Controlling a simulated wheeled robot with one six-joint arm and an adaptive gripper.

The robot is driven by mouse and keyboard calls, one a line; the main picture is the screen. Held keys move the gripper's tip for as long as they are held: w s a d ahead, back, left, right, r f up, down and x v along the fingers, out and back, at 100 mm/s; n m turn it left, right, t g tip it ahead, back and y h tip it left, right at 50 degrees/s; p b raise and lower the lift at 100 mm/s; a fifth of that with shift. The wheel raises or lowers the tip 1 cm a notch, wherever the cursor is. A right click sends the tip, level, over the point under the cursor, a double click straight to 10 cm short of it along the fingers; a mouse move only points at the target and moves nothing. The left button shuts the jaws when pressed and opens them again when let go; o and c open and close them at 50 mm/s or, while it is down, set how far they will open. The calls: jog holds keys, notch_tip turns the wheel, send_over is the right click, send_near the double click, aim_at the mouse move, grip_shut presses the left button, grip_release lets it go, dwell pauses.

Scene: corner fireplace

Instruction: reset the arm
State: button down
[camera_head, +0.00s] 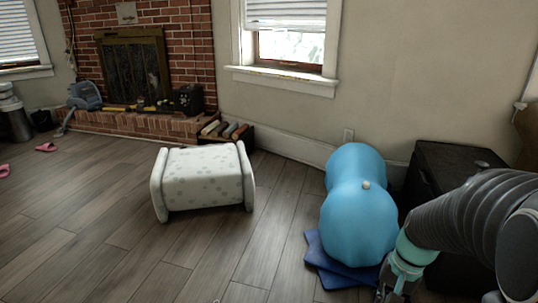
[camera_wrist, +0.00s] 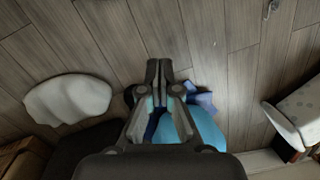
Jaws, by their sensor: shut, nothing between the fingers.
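My arm comes in from the right edge in the head view, bent downward. My gripper (camera_head: 396,285) is low at the bottom right, in front of the blue peanut-shaped exercise ball (camera_head: 358,220). In the wrist view my gripper (camera_wrist: 158,68) points over the wood floor, with its fingers together and nothing between them. The blue ball (camera_wrist: 200,130) shows partly behind the gripper there, with folded blue mats (camera_wrist: 203,101) beside it.
A white spotted bench (camera_head: 203,178) stands mid-floor. A black box (camera_head: 450,160) stands by the wall near my arm. A brick fireplace (camera_head: 135,70) is at the back left. A white rounded object (camera_wrist: 68,99) shows in the wrist view. Floor at left front is clear.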

jog(key=s+a+r+n+t+h+p, duration=0.1)
jog(key=s+a+r+n+t, duration=0.2)
jog(key=r, duration=0.5)
jog(key=s+a+r+n+t+h+p, duration=0.1)
jog(key=s+a+r+n+t+p, duration=0.1)
jog(key=s+a+r, duration=0.3)
notch_tip(320, 180, up, 4)
jog(key=shift+a+r+n+t, duration=0.15)
jog(key=shift+a+n+t, duration=0.35)
jog(key=shift+a+n, duration=0.2)
